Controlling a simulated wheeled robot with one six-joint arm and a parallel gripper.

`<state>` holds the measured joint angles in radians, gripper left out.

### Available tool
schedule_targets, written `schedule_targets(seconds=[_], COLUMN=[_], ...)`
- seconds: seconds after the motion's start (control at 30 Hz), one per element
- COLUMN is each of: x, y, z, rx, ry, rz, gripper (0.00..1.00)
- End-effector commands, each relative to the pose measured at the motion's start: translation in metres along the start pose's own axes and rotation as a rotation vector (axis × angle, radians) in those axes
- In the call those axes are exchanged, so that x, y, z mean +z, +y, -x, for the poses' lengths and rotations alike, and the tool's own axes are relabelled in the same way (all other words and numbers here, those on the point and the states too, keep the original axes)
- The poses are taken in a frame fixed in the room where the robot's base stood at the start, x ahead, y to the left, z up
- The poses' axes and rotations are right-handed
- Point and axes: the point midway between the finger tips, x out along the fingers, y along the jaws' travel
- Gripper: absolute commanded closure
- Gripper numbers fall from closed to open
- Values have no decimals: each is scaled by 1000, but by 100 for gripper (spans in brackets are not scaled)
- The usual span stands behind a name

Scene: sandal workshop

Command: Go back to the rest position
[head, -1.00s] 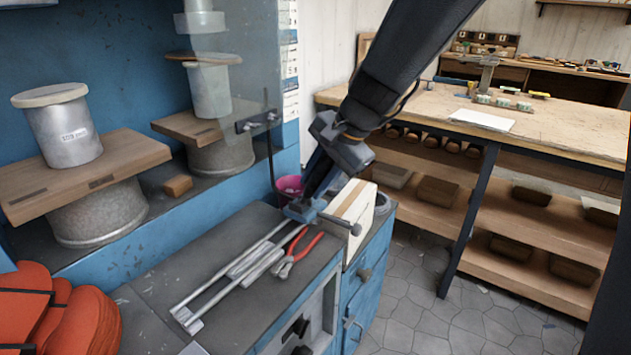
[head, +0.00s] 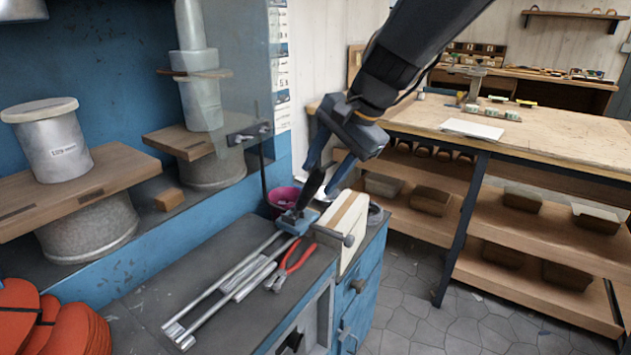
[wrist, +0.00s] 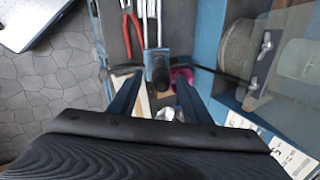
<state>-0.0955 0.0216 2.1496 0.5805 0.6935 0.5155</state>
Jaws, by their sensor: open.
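My gripper (head: 318,182) is open above the far end of the grey bench top (head: 225,250). Its two blue fingers also show in the wrist view (wrist: 158,95), spread apart. A metal-rod tool (head: 225,290) with a blue crosspiece (head: 297,222) lies on the bench. Its black handle (head: 311,187) points up toward my gripper. In the wrist view the handle (wrist: 160,76) appears between the fingers with gaps on both sides. I cannot tell how far below the fingertips it is.
Red pliers (head: 292,266) lie beside the rods. A pink bowl (head: 283,198) and a pale block (head: 342,232) stand near my gripper. A clear panel (head: 238,70) is at the left. A wooden workbench (head: 560,135) stands at the right, with open floor before it.

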Motion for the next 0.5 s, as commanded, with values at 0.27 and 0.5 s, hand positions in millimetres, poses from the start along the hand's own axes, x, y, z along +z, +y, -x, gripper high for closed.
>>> schedule_targets(seconds=[0.27,0.5], x=[0,2], y=[0,-2], z=[4,13], rx=[1,1], ry=[0,0], rz=[0,0], gripper=[56,56])
